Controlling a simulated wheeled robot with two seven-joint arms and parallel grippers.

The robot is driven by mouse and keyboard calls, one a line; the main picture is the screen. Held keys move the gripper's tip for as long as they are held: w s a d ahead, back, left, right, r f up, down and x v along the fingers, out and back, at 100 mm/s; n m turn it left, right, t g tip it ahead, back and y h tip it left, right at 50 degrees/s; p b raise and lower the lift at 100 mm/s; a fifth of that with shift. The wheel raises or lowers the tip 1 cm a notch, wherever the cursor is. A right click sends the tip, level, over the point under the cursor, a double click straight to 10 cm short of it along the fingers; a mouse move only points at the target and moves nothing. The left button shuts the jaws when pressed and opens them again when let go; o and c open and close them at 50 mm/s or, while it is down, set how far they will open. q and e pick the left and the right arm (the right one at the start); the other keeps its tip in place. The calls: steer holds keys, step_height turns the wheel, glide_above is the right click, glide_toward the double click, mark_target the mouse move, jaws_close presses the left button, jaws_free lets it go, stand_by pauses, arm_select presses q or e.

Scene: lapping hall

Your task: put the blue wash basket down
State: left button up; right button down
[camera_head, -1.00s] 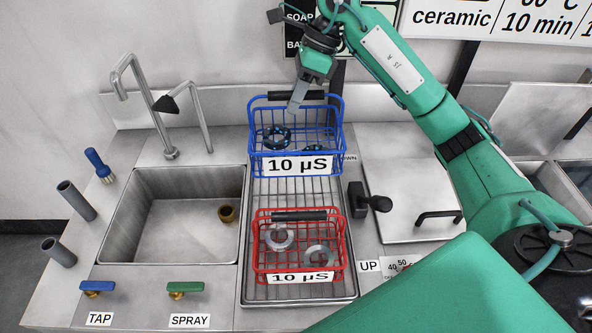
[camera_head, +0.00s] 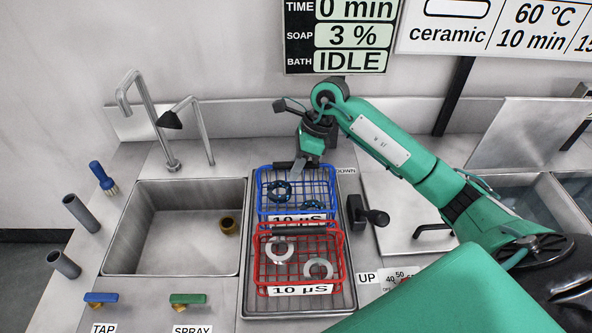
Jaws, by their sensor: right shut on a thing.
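The blue wash basket (camera_head: 262,205) is a wire basket with dark-and-blue rings inside and a "10 µS" label on its front. It is level, over the far part of the wire rack, directly behind the red basket. The red basket's rim hides the lower edge of its front, so I cannot tell whether its bottom touches the rack. My right gripper (camera_head: 297,168) comes down from above and is shut on the blue basket's dark handle. My left gripper is out of view.
The red basket (camera_head: 257,262) with pale rings stands on the near part of the rack (camera_head: 340,303). A sink (camera_head: 170,255) with two spouts lies left. A black lever (camera_head: 376,217) stands right of the rack. The wall display (camera_head: 345,62) reads IDLE.

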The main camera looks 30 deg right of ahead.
step_height(320, 180, down, 2)
steer(key=c, duration=1.8)
jaws_free()
steer(key=shift+f, duration=0.15)
steer(key=o, duration=0.5)
steer(key=shift+c, duration=0.2)
